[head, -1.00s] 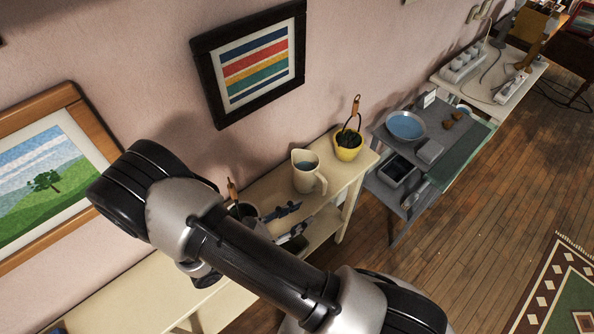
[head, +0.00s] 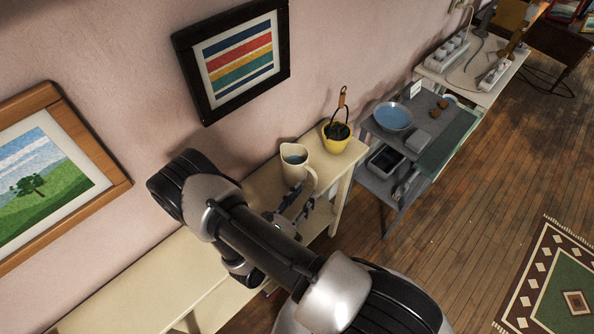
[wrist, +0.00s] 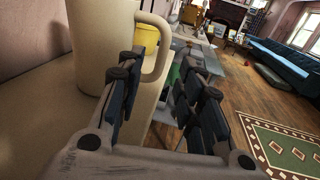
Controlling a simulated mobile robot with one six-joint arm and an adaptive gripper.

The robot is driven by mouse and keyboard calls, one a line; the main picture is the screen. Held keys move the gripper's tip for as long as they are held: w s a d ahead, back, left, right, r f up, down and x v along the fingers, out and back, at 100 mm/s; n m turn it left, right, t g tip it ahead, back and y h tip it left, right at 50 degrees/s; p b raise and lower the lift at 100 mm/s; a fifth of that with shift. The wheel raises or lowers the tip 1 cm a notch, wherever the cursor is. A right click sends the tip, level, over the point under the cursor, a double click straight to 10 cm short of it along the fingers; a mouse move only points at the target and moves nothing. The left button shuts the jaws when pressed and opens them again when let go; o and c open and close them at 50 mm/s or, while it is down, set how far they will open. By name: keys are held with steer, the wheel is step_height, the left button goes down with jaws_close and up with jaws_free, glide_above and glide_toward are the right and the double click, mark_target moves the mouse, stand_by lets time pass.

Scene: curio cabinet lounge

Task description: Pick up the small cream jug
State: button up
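The cream jug (head: 293,172) stands upright on the pale narrow table, with something bluish showing inside its mouth. Its body (wrist: 98,45) fills the upper left of the wrist view, and its loop handle faces right. My gripper (head: 298,203) is just in front of the jug at its handle side. In the wrist view my gripper (wrist: 168,75) is open, its two dark fingers apart. The handle shows between the fingertips, partly covered by the left finger. I cannot tell whether the handle is within the fingers' reach or beyond, or whether anything touches.
A yellow pot (head: 336,140) with a wooden-handled tool stands just behind the jug on the pale table (head: 265,185). A grey shelf unit with a blue bowl (head: 393,117) stands beyond.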

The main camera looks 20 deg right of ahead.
mark_target(314, 184)
steer(key=shift+b+x, duration=0.6)
steer(key=shift+x, duration=2.75)
steer(key=shift+r, duration=0.1)
steer(key=shift+s, duration=0.1)
steer(key=shift+c, duration=0.4)
jaws_close()
